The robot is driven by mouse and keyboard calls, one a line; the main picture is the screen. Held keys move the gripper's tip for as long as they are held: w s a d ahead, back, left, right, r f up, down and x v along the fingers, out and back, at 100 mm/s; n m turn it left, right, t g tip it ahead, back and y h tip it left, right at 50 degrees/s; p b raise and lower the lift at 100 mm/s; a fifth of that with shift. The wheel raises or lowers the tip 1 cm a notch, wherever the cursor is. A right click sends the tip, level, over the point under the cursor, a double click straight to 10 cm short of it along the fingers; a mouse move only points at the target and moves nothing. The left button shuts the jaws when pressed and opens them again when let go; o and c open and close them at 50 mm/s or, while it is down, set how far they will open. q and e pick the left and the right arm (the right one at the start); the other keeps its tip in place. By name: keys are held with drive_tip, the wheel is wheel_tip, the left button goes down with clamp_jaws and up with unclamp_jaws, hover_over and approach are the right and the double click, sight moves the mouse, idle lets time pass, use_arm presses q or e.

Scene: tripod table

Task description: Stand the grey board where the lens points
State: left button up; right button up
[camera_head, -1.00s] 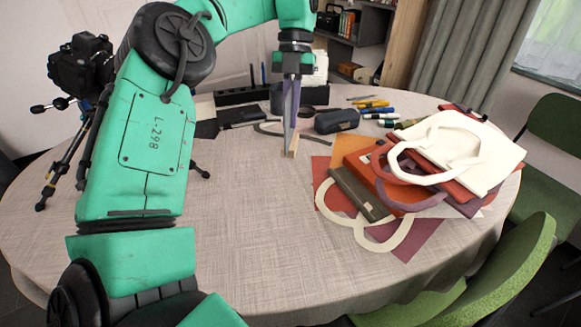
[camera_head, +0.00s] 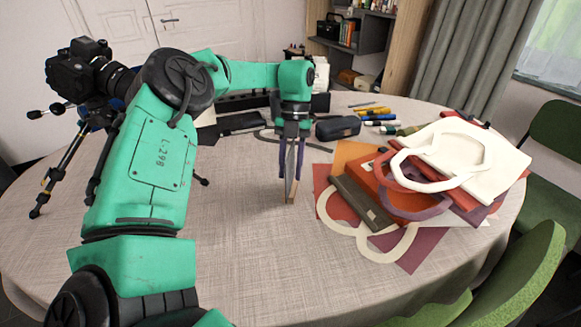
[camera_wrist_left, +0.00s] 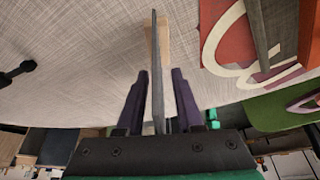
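The grey board (camera_head: 291,168) is a thin upright panel on a small wooden foot (camera_head: 291,198), near the middle of the table. The foot appears to rest on the tabletop. My left gripper (camera_head: 291,172) is above and around the board. In the left wrist view its two dark purple fingers (camera_wrist_left: 159,88) are apart, with a gap on each side of the board (camera_wrist_left: 158,65). A black camera (camera_head: 82,68) stands on a tripod at the left, its lens (camera_head: 116,82) pointing rightward over the table. My right gripper is not in view.
A pile of bags and coloured sheets (camera_head: 420,180) covers the table's right side. A dark pouch (camera_head: 338,127), pens (camera_head: 375,115) and a black organizer (camera_head: 243,101) lie at the back. The table's front (camera_head: 250,250) is clear. Green chairs (camera_head: 500,270) stand at the right.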

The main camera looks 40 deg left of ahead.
sight(293, 142)
use_arm(q)
drive_tip(key=shift+r, duration=0.25)
drive_tip(key=p+v, duration=0.2)
drive_tip(key=v, duration=0.7)
drive_tip(key=shift+a+r, duration=0.1)
drive_tip(key=shift+r, duration=0.25)
drive_tip(key=p+v, duration=0.2)
drive_tip(key=p, duration=0.2)
drive_tip(key=shift+r+p, duration=0.1)
drive_tip(key=shift+p, duration=0.7)
drive_tip(key=shift+w, duration=0.1)
